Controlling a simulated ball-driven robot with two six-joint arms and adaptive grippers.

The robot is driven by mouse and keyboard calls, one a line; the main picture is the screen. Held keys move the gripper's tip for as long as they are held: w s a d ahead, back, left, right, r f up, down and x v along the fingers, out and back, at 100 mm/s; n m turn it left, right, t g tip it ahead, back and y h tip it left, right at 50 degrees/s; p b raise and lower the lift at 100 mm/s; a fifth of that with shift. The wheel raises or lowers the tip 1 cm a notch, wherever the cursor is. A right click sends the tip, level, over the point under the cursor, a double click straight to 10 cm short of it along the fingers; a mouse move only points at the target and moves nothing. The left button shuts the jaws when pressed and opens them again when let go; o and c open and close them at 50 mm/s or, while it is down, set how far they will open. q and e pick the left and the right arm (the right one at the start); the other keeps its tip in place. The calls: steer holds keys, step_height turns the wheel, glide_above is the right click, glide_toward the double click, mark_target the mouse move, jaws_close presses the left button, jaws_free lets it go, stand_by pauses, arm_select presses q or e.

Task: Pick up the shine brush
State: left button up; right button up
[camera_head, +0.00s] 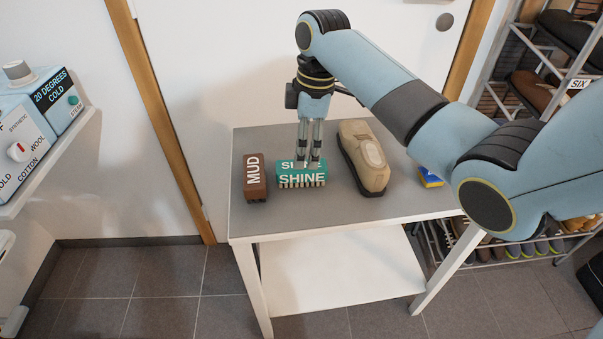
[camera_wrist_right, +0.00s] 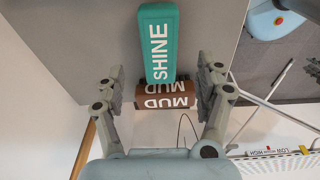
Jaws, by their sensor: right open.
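The shine brush (camera_head: 302,181), a teal block with white SHINE lettering and bristles below, lies on the grey table top (camera_head: 290,222). My right gripper (camera_head: 308,163) points down over it, fingers apart and empty; the fingertips overlap the brush's upper part in the head view. In the right wrist view, the shine brush (camera_wrist_right: 157,45) shows between and beyond the open fingers of the right gripper (camera_wrist_right: 160,80). I cannot tell whether the fingers touch it. My left gripper is not in view.
A brown MUD brush (camera_head: 256,178) lies left of the shine brush. A beige shoe (camera_head: 364,157) stands close on the right. A yellow and blue item (camera_head: 430,178) lies farther right, partly behind my arm. The table's front strip is clear. A shoe rack (camera_head: 500,70) stands right.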

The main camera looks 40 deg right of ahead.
mark_target(301, 172)
steer(key=f, duration=0.2)
steer(key=f+b, duration=0.1)
steer(key=f, duration=0.4)
steer(key=shift+w+a+f, duration=0.2)
steer(key=shift+a+f, duration=0.05)
steer(key=shift+f, duration=0.1)
steer(key=c, duration=1.5)
steer(key=shift+o, duration=0.2)
steer(key=shift+r, duration=0.55)
steer(key=r, duration=0.2)
steer(key=s+r+p, duration=0.1)
steer(key=r, duration=0.1)
steer(key=shift+d, duration=0.35)
steer(key=s+d+r+p, duration=0.2)
steer(key=s+d+r, duration=0.2)
steer(key=s, duration=0.5)
step_height(301, 172, up, 2)
steer(key=shift+s+d, duration=0.2)
steer(key=shift+d, duration=0.15)
